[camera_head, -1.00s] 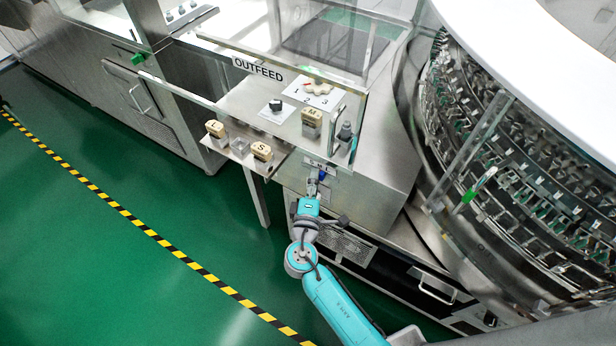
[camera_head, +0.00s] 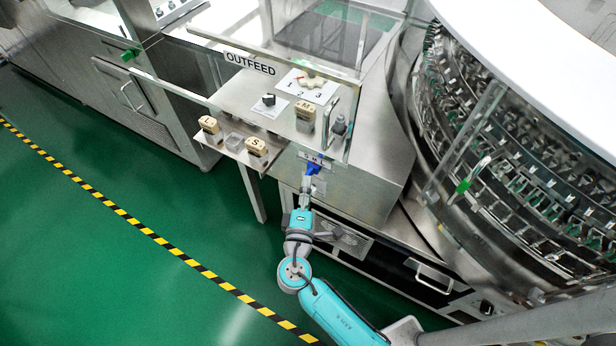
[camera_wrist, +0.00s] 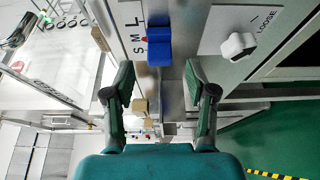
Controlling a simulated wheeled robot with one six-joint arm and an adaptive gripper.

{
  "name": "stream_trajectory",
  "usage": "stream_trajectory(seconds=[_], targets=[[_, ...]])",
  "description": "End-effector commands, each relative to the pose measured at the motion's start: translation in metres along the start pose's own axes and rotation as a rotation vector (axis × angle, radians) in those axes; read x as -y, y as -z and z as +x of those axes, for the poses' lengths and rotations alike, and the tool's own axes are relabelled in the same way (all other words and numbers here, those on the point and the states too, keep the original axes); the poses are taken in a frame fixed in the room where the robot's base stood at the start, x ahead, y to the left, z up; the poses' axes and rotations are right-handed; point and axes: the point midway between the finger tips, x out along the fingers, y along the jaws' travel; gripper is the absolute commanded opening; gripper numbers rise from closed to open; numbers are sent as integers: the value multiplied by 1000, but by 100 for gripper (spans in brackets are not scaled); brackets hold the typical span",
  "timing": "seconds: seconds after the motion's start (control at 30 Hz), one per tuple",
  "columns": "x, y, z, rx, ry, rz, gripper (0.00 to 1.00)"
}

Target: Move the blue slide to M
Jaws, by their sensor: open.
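The blue slide (camera_head: 313,168) sits on the front panel below the outfeed shelf. In the wrist view the blue slide (camera_wrist: 159,46) stands beside a white label (camera_wrist: 136,38) with the letters S, M and L. A small red mark shows at the slide's edge near the letters; I cannot tell for sure which letter it marks. My gripper (camera_head: 306,187) is just in front of and below the slide in the head view. In the wrist view my gripper (camera_wrist: 160,82) has its fingers spread wide and empty, with the slide ahead between their lines and apart from them.
A white knob (camera_wrist: 237,45) on a plate marked LOOSE is right of the slide in the wrist view. Tan blocks marked L (camera_head: 209,125), S (camera_head: 256,147) and M (camera_head: 305,112) stand on the outfeed shelves. A rotary machine (camera_head: 490,160) is at right. Green floor is open at left.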

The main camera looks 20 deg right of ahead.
Motion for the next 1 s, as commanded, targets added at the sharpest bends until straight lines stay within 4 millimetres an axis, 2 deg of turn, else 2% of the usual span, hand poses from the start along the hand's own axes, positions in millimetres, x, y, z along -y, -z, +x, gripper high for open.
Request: stream_trajectory(seconds=[0.03, 0.2, 0.4, 0.6, 1.0], targets=[[1, 1, -11, -5, 1, -1, 56], [0, 1, -40, -5, 1, -2, 56], [0, 1, -61, -2, 0, -1, 56], [0, 0, -70, 0, 0, 0, 56], [0, 0, -70, 0, 0, 0, 56]])
